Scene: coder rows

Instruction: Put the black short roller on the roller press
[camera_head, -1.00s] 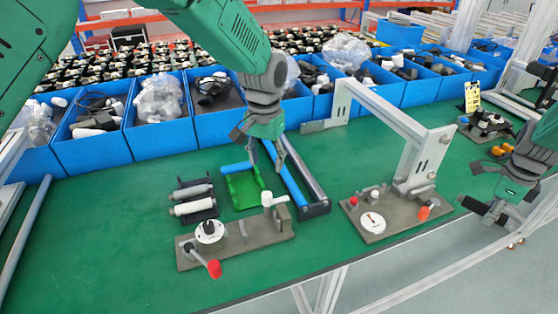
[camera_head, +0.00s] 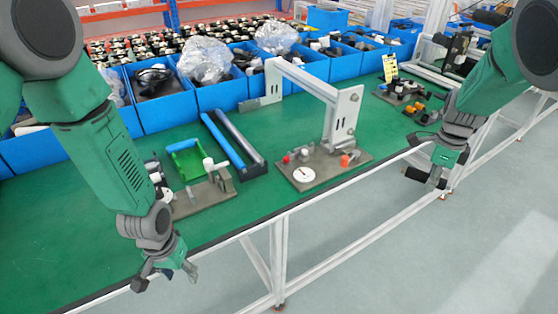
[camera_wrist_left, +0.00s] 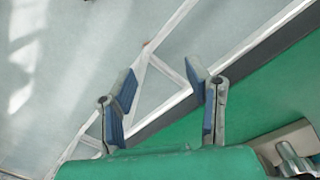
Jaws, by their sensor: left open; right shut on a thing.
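My left gripper (camera_head: 167,277) is open and empty, low in front of the table's near edge. In the left wrist view its fingers (camera_wrist_left: 162,80) stand apart with floor and the table edge between them. My right gripper (camera_head: 427,180) is at the right, off the table's front edge, shut on a small dark thing that looks like the black short roller (camera_head: 418,172). Two grey-based fixtures stand on the table: one with a white-handled post (camera_head: 215,167), partly behind my left arm, and one with a white dial (camera_head: 304,174). I cannot tell which is the roller press.
A green tray (camera_head: 187,160) and a dark rack with a long blue roller (camera_head: 222,142) lie behind the left fixture. A grey frame (camera_head: 343,113) rises behind the dial fixture. Blue bins (camera_head: 165,112) line the back. Open floor (camera_head: 420,260) lies in front.

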